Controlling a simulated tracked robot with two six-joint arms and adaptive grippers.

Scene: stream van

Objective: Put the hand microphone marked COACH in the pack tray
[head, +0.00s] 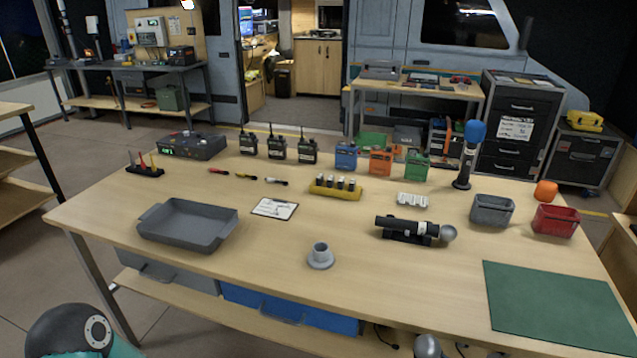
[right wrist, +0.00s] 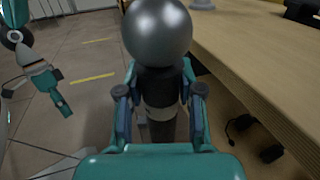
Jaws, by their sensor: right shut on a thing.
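The grey tray (head: 188,240) stands empty at the left of the table in the head view. My right gripper (right wrist: 161,93) is shut on a dark hand microphone with a silver ball head (right wrist: 158,30). The ball head also shows at the bottom edge of the head view (head: 427,346), in front of the table. The held microphone has a pale band; no marking is readable. Another silver-headed microphone (head: 402,226) lies in a black cradle. A blue-topped microphone (head: 474,132) stands upright at the right. My left gripper (right wrist: 62,104) seems to show at the left of the right wrist view; its jaws are unclear.
A clipboard (head: 274,208) lies right of the tray. A yellow holder (head: 335,192), grey bin (head: 492,210), red bin (head: 555,220) and green mat (head: 555,305) are further right. The front-left tabletop is clear.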

